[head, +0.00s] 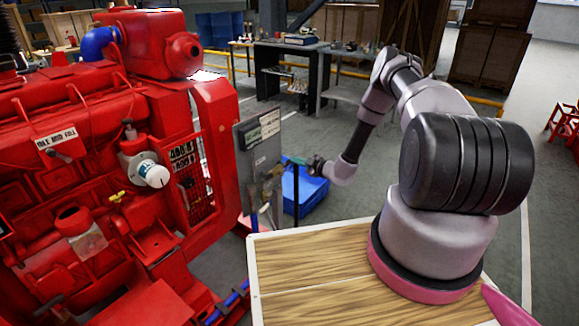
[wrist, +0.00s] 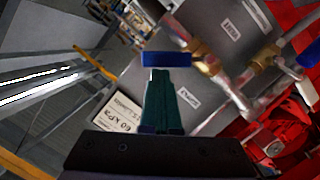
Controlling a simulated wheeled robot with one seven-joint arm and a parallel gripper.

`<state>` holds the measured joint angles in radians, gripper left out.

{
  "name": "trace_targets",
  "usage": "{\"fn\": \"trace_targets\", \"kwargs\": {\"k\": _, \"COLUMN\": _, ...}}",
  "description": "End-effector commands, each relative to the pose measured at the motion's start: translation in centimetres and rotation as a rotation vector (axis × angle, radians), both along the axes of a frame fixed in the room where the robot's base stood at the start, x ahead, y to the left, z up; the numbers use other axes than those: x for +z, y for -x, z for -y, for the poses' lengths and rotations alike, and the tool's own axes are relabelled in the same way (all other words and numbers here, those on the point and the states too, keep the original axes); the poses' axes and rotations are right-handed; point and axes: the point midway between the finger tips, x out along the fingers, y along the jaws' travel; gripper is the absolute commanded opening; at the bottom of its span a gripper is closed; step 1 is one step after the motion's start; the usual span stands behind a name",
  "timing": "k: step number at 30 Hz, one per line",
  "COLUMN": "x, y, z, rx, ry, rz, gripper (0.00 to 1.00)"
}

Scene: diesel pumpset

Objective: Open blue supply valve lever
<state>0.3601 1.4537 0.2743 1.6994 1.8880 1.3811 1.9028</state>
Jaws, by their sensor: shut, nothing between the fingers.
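My gripper (wrist: 158,74) is shut, its teal fingers together and empty in the wrist view. The blue lever (wrist: 166,59) shows as a short bar just past the fingertips, beside a brass valve fitting (wrist: 205,57) on a pipe in front of a grey panel. Whether the fingertips touch the lever I cannot tell. In the head view my gripper (head: 292,161) is at the right side of the upright grey panel (head: 258,140); the lever cannot be made out there.
Another blue part (wrist: 309,54) is at the wrist view's right edge. A white label plate (wrist: 118,112) is left of the fingers. The large red engine (head: 90,130) stands left of the panel. A blue bin (head: 303,188) is on the floor behind my gripper.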

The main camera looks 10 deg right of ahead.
Motion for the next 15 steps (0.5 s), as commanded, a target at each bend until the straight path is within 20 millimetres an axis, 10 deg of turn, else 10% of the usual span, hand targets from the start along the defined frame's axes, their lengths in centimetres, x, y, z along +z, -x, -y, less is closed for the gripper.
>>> {"fn": "trace_targets", "kwargs": {"k": 15, "x": -2.5, "y": -1.2, "z": 1.5, "rx": -0.001, "ry": -0.197, "rz": -0.181, "gripper": 0.00}}
